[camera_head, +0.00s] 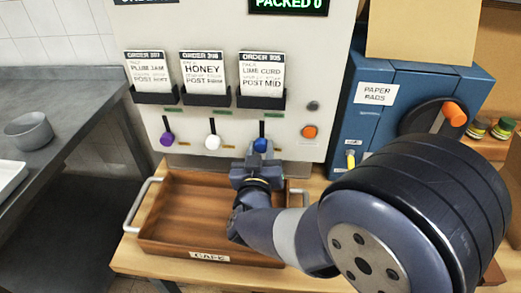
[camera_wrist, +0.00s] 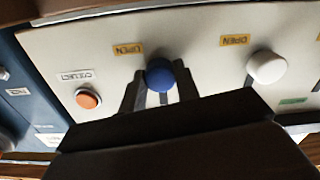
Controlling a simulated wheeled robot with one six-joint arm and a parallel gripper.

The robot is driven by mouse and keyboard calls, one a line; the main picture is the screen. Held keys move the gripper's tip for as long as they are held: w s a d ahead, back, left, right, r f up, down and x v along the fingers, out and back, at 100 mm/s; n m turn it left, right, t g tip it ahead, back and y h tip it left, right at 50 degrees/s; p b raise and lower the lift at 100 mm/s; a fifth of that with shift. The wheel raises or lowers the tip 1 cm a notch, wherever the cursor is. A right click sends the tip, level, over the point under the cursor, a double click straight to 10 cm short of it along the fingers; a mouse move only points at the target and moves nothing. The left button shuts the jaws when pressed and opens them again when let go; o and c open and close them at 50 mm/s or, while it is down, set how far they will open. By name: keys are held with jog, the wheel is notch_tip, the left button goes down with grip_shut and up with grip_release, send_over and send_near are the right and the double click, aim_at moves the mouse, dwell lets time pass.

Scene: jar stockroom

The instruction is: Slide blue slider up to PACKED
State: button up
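The blue slider (camera_head: 261,145) has a round blue knob at the lower end of its dark vertical slot on the pale panel. A green label sits by the slot's upper part. In the wrist view the blue knob (camera_wrist: 160,75) is beside a yellow OPEN label (camera_wrist: 128,49). My gripper (camera_head: 259,156) is at the knob, coming from below and in front. In the wrist view its two dark fingers (camera_wrist: 160,88) stand close on either side of the knob and look shut on it. The contact faces are partly hidden behind the knob.
A white knob (camera_head: 212,142) and a purple knob (camera_head: 167,138) are to the left, an orange button (camera_head: 309,131) to the right. Order cards in dark holders (camera_head: 261,102) hang above. A wooden crate (camera_head: 166,246) lies below. A blue paper-pads machine (camera_head: 402,82) stands right.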

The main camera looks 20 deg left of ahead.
aim_at(262, 123)
grip_shut()
jog(key=shift+r, duration=0.1)
jog(key=shift+r+p, duration=1.9)
jog(key=shift+r, duration=0.8)
jog(key=o, duration=0.5)
grip_release()
jog(key=shift+o, duration=0.2)
jog(key=shift+s, duration=0.1)
jog(key=v, duration=1)
jog(key=shift+s, duration=0.35)
